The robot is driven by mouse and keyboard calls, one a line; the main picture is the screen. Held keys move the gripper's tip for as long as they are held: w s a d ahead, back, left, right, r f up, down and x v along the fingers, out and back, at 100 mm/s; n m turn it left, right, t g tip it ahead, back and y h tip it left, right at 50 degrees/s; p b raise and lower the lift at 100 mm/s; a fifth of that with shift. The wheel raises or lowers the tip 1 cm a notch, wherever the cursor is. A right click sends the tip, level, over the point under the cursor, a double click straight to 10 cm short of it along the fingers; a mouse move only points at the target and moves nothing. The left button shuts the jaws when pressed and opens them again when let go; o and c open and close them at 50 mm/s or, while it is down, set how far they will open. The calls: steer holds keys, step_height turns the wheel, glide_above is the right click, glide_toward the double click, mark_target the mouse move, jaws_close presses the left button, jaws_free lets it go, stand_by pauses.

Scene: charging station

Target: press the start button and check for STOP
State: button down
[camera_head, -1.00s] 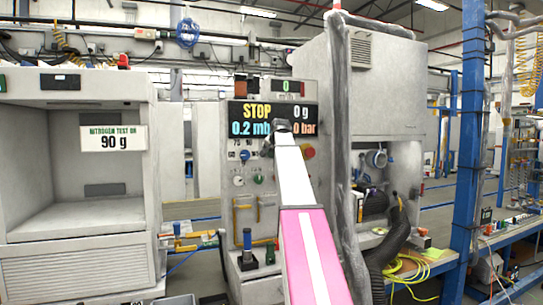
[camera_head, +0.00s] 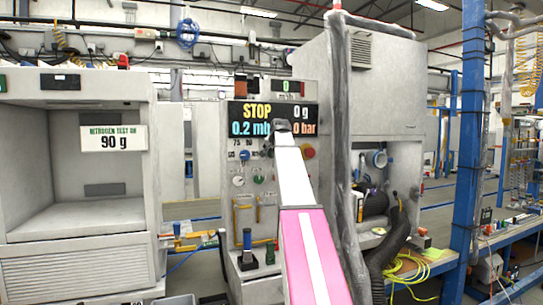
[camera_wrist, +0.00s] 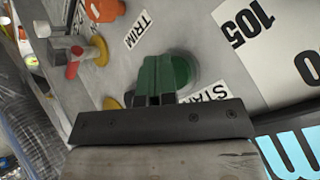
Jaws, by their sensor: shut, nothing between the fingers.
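The display (camera_head: 252,120) on the grey control panel reads STOP in yellow, with "0 g", "0.2 mb" and a partly covered "0 bar" reading. My gripper (camera_head: 283,126) is shut and empty in front of the panel, overlapping the display's lower right. In the wrist view, my shut gripper (camera_wrist: 152,99) is right at a green round button (camera_wrist: 181,70). A label beginning "STA" (camera_wrist: 204,92) sits beside that button, partly hidden by the gripper. I cannot tell whether the fingertips touch the button. In the head view, my arm hides this button.
A red knob on yellow (camera_head: 308,151) is right of my arm. A TRIM label (camera_wrist: 138,29) and a red-handled valve (camera_wrist: 76,62) are near the button. A sign (camera_head: 113,139) reading "90 g" hangs on the left cabinet. A black hose (camera_head: 392,245) is at the lower right.

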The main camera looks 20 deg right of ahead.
steer(key=shift+s, duration=0.75)
steer(key=s, duration=0.5)
steer(key=shift+d, duration=0.1)
stand_by(0.8)
